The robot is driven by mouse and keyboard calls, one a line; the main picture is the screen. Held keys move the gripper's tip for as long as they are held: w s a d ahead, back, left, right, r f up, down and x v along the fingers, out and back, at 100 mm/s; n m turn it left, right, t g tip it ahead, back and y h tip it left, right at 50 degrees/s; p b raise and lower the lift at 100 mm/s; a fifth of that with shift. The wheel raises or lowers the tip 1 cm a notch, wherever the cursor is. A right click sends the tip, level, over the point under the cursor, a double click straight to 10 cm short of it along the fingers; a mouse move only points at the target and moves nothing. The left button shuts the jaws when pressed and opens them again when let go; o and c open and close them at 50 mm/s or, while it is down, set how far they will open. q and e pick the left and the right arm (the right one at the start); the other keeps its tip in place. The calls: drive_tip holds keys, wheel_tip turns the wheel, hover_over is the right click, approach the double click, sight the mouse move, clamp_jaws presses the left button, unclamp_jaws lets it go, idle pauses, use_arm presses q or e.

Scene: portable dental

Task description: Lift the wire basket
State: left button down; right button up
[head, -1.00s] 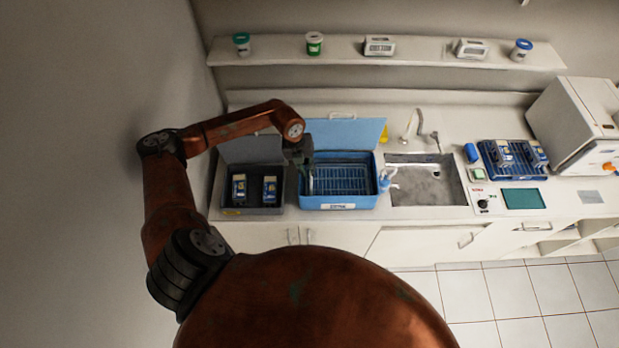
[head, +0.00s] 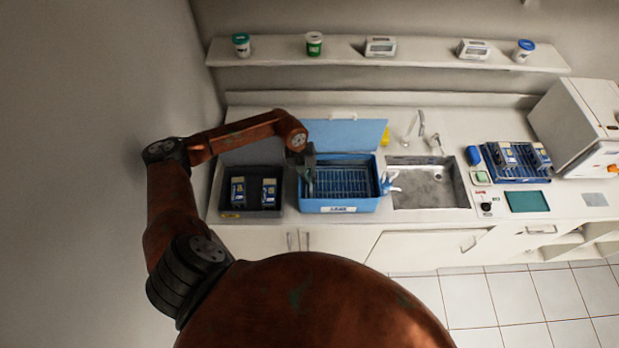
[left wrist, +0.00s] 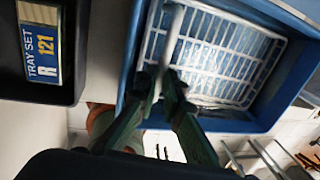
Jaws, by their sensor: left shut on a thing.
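The wire basket (head: 347,183) is a pale wire grid inside the blue tub (head: 341,206), which has its lid raised behind it. In the left wrist view the basket (left wrist: 225,55) lies within the tub's walls (left wrist: 296,30), with clear liquid or a glossy bottom under its wires. My left gripper (head: 308,182) reaches down at the tub's left side. In the left wrist view its dark fingers (left wrist: 165,80) are closed around a pale bar at the basket's near end, which looks like its handle. Whether the basket is off the tub's bottom is unclear. My right gripper is not in view.
A dark bin (head: 252,209) with two labelled boxes stands left of the tub. A blue-and-white bottle (head: 388,183) stands close to its right side, before the sink (head: 428,185). A blue rack (head: 517,164) and a white machine (head: 578,125) are farther right.

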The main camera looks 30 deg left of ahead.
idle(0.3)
use_arm(q)
wheel_tip(320, 180, up, 8)
drive_tip(key=p, duration=0.2)
drive_tip(key=c, duration=2.3)
unclamp_jaws()
drive_tip(key=shift+f, duration=0.15)
drive_tip(key=r, duration=0.2)
drive_tip(key=a+r, duration=0.1)
drive_tip(key=r, duration=0.4)
drive_tip(key=shift+s+a+r, duration=0.2)
drive_tip(key=shift+s, duration=0.15)
